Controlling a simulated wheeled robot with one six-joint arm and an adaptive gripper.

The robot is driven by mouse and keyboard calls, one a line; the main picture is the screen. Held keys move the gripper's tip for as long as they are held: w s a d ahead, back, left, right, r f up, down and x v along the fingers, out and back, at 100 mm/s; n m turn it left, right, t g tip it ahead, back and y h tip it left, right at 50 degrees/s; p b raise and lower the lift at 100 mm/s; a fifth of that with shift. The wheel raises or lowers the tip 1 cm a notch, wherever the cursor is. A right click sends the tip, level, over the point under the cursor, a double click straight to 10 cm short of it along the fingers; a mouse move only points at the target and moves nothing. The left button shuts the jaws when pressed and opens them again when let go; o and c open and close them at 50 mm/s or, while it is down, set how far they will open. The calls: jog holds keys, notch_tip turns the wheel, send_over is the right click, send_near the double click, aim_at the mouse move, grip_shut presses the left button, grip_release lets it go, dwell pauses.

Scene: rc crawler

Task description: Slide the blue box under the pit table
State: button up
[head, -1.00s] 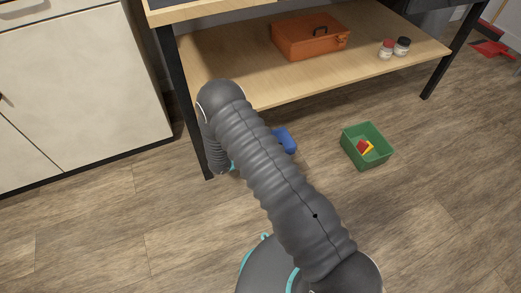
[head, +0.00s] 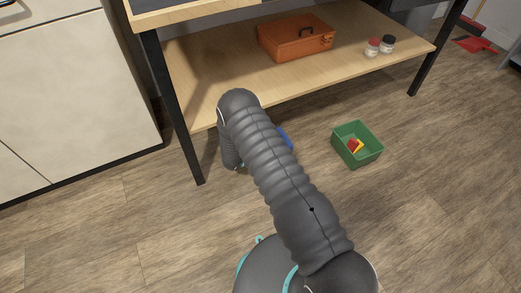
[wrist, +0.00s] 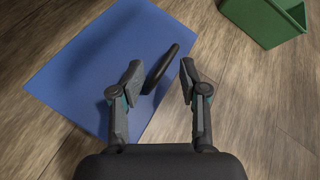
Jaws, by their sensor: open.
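The blue box (wrist: 85,62) lies on the wooden floor and fills much of the left of the wrist view, with a dark handle (wrist: 166,70) on its top. In the head view only a sliver of the blue box (head: 286,138) shows beside my arm, which hides the rest. My gripper (wrist: 160,75) is open above the box, with the handle between its two fingertips; I cannot tell whether a finger touches it. The pit table (head: 198,112) has black legs and a low wooden shelf, and stands just behind the box.
A green bin (head: 368,157) with red and yellow pieces stands on the floor right of the box. An orange toolbox (head: 290,40) and two small jars (head: 380,46) sit on the low shelf. A black table leg (head: 182,125) is left of my arm. The front floor is clear.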

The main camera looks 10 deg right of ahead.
jog(key=shift+x, duration=1.45)
jog(key=shift+c, duration=0.4)
grip_shut()
